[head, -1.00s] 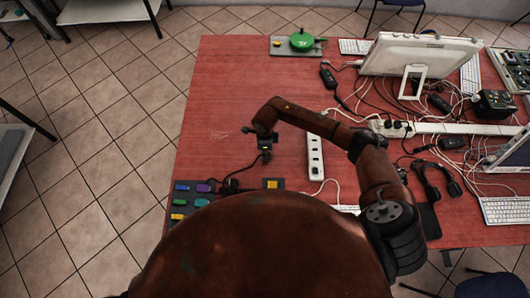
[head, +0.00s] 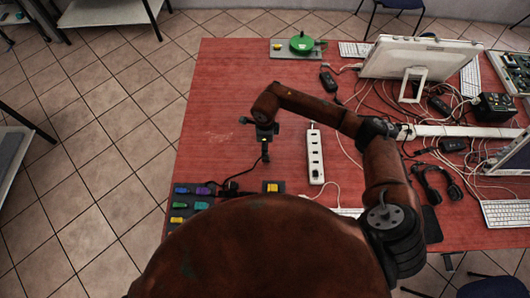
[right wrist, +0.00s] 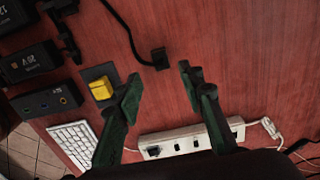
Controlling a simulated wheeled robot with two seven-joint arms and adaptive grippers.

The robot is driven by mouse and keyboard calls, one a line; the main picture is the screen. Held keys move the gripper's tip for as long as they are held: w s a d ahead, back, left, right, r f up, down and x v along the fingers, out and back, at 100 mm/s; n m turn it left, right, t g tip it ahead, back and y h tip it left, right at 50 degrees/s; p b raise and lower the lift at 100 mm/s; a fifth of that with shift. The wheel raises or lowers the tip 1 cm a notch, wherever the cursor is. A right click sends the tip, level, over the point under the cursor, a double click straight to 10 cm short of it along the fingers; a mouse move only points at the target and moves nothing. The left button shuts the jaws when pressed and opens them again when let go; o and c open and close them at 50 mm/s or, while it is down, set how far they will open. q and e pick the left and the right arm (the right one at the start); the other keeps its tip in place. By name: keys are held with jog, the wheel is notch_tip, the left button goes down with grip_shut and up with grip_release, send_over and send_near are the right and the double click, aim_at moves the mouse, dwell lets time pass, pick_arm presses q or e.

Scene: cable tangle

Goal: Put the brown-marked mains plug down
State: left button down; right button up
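A black plug (right wrist: 160,58) on a black cable lies on the red table in the right wrist view, just beyond and between my fingertips. I cannot make out a brown mark on it. In the head view the black plug (head: 265,158) lies just below my right gripper (head: 265,130), its cable running down-left. My right gripper (right wrist: 160,80) is open, with nothing between its fingers. My left gripper is not in view.
A white power strip (head: 315,158) stands right of the plug, with a black plug in its near end. A yellow block (right wrist: 101,88) sits on a dark pad. Coloured blocks (head: 180,204) lie at the table's left. Monitor (head: 425,57) and cables crowd the right; the table's upper left is clear.

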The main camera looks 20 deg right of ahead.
notch_tip(320, 180, up, 4)
jog(key=shift+f, duration=0.1)
jog(key=shift+s, duration=0.1)
dwell(0.6)
